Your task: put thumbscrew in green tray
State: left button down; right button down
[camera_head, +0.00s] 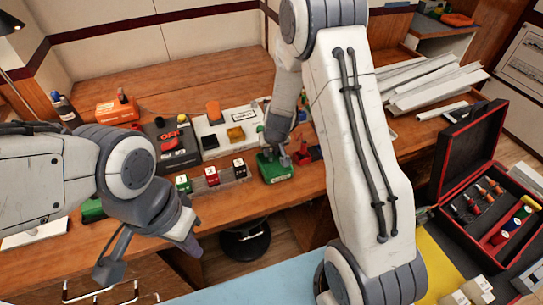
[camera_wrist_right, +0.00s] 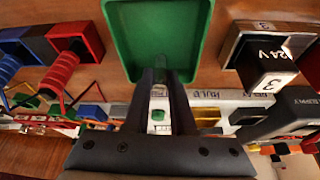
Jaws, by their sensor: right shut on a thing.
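The green tray (camera_head: 275,172) sits near the front edge of the bench. It fills the top middle of the right wrist view (camera_wrist_right: 155,30), and its visible floor looks empty. My right gripper (camera_head: 285,153) is at the tray, its fingertips (camera_wrist_right: 160,75) overlapping the tray's near edge in the wrist view. It is shut on a small greyish piece between the tips, which I take for the thumbscrew; its shape is mostly hidden. In the head view the piece cannot be made out. My left gripper (camera_head: 150,254) is open and empty, in front of the bench.
Small black, red and green blocks (camera_head: 212,177) stand left of the tray. A white panel (camera_head: 228,130) and a dark panel (camera_head: 172,145) lie behind them. An open black case (camera_head: 478,190) is at the right.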

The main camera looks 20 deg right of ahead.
jog(key=shift+f, duration=0.15)
jog(key=c, duration=0.8)
grip_release()
jog(key=shift+o, duration=0.2)
